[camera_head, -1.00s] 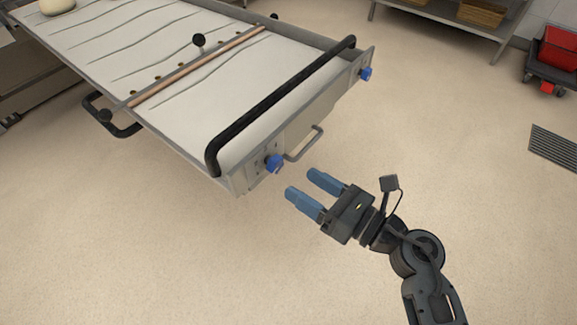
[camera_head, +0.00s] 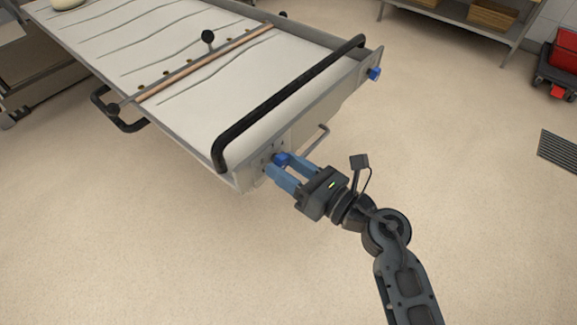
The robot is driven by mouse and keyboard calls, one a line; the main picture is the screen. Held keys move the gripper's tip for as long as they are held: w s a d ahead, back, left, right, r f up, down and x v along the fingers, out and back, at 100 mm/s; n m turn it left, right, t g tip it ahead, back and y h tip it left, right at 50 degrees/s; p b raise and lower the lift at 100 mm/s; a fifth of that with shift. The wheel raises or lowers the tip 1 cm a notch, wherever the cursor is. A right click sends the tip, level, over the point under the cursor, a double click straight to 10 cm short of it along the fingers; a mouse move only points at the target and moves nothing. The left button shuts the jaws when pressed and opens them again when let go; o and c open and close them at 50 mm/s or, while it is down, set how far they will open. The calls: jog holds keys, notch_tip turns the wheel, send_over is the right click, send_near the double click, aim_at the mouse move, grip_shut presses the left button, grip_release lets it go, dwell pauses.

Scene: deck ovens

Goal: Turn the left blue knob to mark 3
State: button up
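The left blue knob (camera_head: 281,158) is on the front panel (camera_head: 268,165) of the loader, near its left corner. Small marks around it are too small to read, so its setting cannot be told. My gripper (camera_head: 277,164) is at this knob, its two blue fingers reaching the panel on either side of it. A gap shows between the fingers, narrower than before. The fingers partly hide the knob, and I cannot tell whether they press on it. A second blue knob (camera_head: 375,73) is at the panel's right end.
A black handlebar (camera_head: 290,101) runs above the panel. A grey metal handle (camera_head: 318,138) sticks out just right of my gripper. The floor (camera_head: 150,240) in front is clear. A red bin (camera_head: 565,50) and a rack (camera_head: 460,22) stand farther back.

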jog(key=c, duration=0.7)
jog(key=shift+r+p, duration=0.1)
jog(key=shift+p, duration=0.25)
jog(key=m+p, duration=0.2)
jog(key=p, duration=0.1)
jog(key=shift+r+m, duration=0.2)
jog(key=shift+m, duration=0.2)
jog(key=m+p, duration=0.5)
jog(key=shift+s+m+p, duration=0.1)
jog(key=shift+m+p, duration=0.2)
jog(key=m+p, duration=0.4)
jog(key=m, duration=0.1)
jog(key=shift+r, duration=0.1)
jog(key=shift+m+p, duration=1.5)
jog(key=shift+m, duration=0.8)
